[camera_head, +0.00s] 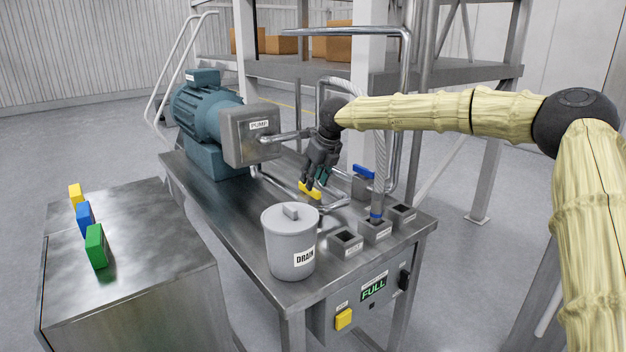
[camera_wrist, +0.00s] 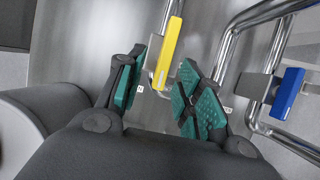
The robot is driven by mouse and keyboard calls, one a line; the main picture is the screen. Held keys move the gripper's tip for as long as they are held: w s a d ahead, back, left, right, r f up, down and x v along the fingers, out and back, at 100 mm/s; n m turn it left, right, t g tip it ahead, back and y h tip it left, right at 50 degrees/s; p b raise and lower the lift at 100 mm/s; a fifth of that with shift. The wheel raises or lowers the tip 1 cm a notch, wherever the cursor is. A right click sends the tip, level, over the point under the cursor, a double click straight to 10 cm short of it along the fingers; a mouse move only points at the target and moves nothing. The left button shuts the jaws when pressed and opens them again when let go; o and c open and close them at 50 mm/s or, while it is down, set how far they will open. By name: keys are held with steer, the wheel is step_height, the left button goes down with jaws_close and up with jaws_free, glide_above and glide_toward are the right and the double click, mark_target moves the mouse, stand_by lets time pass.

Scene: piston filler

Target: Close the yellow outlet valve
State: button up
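The yellow outlet valve handle (camera_head: 311,190) sits on the pipework in the middle of the steel bench. In the wrist view the yellow handle (camera_wrist: 168,54) is a long bar, running nearly along the view with a slight tilt, on a grey valve body. My gripper (camera_head: 317,180) is just above and behind the handle in the head view. In the wrist view my gripper (camera_wrist: 160,92) is open, with its green pads on either side of the handle's near end. I see gaps at the pads; whether either touches cannot be told.
A blue valve handle (camera_head: 363,171) stands to the right, also in the wrist view (camera_wrist: 288,95). Pipes run around both. The drain pot (camera_head: 290,247), the pump (camera_head: 250,138) and a panel reading FULL (camera_head: 373,289) are nearby. Coloured blocks (camera_head: 86,215) stand on the left cabinet.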

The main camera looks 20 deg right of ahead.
steer(key=w+f, duration=0.2)
steer(key=f, duration=0.1)
steer(key=w+f, duration=0.1)
steer(key=w, duration=0.1)
steer(key=shift+w+a+f, duration=0.1)
steer(key=shift+a+f, duration=0.15)
steer(key=shift+a, duration=0.05)
steer(key=shift+w+d+f, duration=0.1)
steer(key=shift+s+d+r, duration=0.1)
steer(key=shift+s+r, duration=0.25)
steer(key=shift+s, duration=0.2)
steer(key=shift+s+r, duration=0.3)
steer(key=shift+s, duration=0.2)
steer(key=shift+s+r, duration=0.1)
steer(key=shift+c, duration=1)
steer(key=shift+w+f, duration=0.55)
steer(key=shift+w, duration=0.15)
jaws_close()
steer(key=shift+s, duration=0.1)
